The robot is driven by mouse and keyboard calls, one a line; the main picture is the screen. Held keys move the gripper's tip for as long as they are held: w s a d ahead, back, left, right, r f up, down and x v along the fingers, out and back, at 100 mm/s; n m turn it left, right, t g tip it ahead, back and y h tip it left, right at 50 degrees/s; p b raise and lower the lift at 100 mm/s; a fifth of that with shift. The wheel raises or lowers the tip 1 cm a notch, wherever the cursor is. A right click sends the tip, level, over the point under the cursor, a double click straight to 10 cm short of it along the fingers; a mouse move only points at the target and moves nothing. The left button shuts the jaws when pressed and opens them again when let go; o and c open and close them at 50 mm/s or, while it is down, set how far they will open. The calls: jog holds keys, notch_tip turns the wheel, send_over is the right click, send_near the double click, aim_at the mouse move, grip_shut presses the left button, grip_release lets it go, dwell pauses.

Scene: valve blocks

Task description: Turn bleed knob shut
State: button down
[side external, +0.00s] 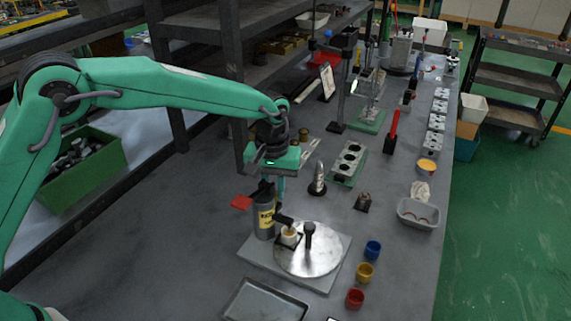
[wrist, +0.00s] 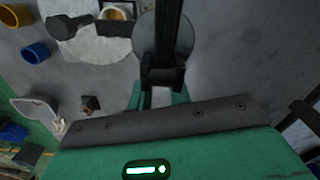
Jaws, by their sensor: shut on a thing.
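A grey upright cylinder (side external: 265,222) with a yellow label stands at the back left of a metal plate. A dark fitting (side external: 263,191) on its top looks like the bleed knob. My gripper (side external: 274,190) points down over this cylinder and is shut on the dark fitting; its jaws hide much of the contact. In the wrist view, my gripper (wrist: 163,78) is at the dark fitting, with a grey round disc (wrist: 150,42) behind it. A red flat tab (side external: 241,202) sticks out left of the cylinder. I cannot tell how far the knob is turned.
Close in front are a round silver disc (side external: 320,262) with a black upright post (side external: 308,234) and a pale round piece (side external: 289,236). Blue (side external: 373,249), yellow (side external: 365,271) and red (side external: 355,298) cups stand to the right. An empty tray (side external: 262,303) lies in front.

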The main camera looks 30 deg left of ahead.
aim_at(274, 193)
jog(key=m, duration=0.5)
jog(key=shift+m, duration=0.4)
jog(key=m, duration=0.4)
jog(key=shift+m, duration=0.4)
jog(key=c, duration=1.3)
grip_release()
jog(key=shift+r, duration=3.95)
